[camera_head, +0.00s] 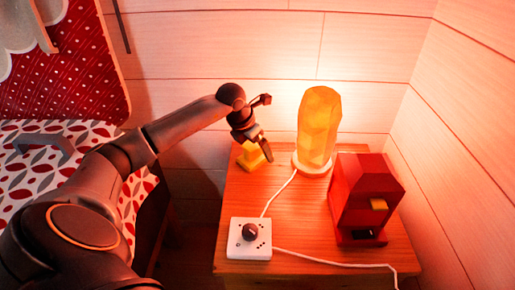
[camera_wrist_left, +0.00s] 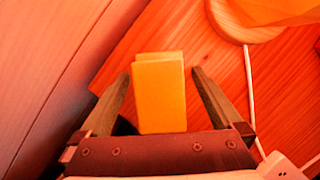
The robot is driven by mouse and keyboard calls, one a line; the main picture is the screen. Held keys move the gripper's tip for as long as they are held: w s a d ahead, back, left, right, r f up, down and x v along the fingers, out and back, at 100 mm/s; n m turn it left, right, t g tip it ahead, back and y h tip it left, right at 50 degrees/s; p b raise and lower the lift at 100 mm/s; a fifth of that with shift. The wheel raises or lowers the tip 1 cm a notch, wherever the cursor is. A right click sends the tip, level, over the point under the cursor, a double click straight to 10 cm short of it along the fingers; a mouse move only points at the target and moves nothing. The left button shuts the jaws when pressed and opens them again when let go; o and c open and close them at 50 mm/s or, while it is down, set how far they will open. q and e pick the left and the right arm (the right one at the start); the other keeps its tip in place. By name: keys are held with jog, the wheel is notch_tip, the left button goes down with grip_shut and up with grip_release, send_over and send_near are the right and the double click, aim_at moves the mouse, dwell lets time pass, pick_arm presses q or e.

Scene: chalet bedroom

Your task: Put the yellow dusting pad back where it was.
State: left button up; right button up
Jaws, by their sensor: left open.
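The yellow dusting pad (camera_head: 249,160) is a small yellow block at the far left part of the wooden nightstand (camera_head: 290,212). In the left wrist view the pad (camera_wrist_left: 160,96) lies between my two fingers, with a gap on each side. My left gripper (camera_head: 257,148) is open, pointing down over the pad, and hides part of it in the head view. It also shows in the left wrist view (camera_wrist_left: 161,76). I cannot tell whether the pad touches the tabletop everywhere. My right gripper is not in view.
A glowing yellow lamp (camera_head: 319,125) on a round base stands right of the pad. A red box-shaped object (camera_head: 364,200) stands at the right. A white box with a dark knob (camera_head: 249,240) sits at the front left, with white cords. A bed (camera_head: 45,165) is at the left.

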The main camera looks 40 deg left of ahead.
aim_at(246, 161)
pick_arm(q)
jog(key=p+v, duration=0.3)
jog(key=v, duration=0.8)
jog(key=shift+w, duration=0.1)
jog(key=shift+s+r, duration=0.25)
jog(key=shift+r, duration=0.2)
